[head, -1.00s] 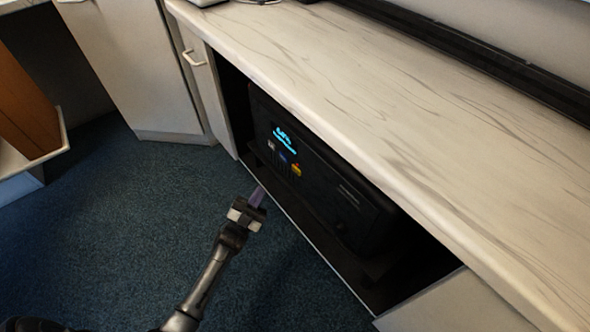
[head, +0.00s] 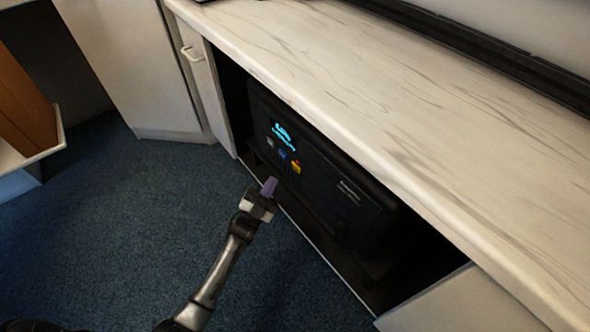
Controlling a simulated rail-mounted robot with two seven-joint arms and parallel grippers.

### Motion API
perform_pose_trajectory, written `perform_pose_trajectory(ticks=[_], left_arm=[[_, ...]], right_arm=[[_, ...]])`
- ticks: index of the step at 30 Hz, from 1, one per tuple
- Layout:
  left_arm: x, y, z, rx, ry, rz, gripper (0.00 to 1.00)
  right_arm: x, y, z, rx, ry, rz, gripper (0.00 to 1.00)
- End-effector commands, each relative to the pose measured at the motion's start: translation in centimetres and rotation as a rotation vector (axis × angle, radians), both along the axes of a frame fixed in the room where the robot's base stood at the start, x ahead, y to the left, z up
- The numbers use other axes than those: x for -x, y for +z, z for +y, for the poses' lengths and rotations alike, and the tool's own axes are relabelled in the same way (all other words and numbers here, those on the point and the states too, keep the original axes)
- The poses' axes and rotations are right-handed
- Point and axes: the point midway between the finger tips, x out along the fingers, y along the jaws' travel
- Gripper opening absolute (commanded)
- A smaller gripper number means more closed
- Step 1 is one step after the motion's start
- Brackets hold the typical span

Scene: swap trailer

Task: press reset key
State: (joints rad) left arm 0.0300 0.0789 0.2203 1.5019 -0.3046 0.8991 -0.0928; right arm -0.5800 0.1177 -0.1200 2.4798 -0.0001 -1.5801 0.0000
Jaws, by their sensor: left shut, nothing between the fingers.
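A black machine (head: 340,195) sits in an open bay under the counter. Its front has a lit blue display (head: 284,135) and a row of small keys below it: a grey key (head: 270,143), a blue key (head: 282,154) and a yellow-and-red key (head: 296,167). Their labels are too small to read, so I cannot tell which is the reset key. My left gripper (head: 269,186) is shut and empty, with its purple-grey fingertips just below and in front of the keys. It looks apart from them. My right gripper is not in view.
A marble-patterned white counter (head: 400,120) overhangs the machine. White cabinets with a handle (head: 190,54) stand to the left of the bay. The blue carpet (head: 120,230) in front is clear. A brown-backed open box or shelf (head: 25,110) is at far left.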

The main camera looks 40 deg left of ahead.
Motion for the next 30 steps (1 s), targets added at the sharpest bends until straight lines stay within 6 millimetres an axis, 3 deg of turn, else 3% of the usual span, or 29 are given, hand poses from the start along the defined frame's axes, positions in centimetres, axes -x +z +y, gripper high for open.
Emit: perform_pose_trajectory(ticks=[12, 30], left_arm=[[-3.7, -0.1, -1.2, 0.000, 0.000, 0.000, 0.00], [-4.4, 0.0, -1.3, 0.000, 0.000, 0.001, 0.00]], right_arm=[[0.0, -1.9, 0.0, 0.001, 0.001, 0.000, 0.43], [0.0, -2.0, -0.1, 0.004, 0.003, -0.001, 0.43]])
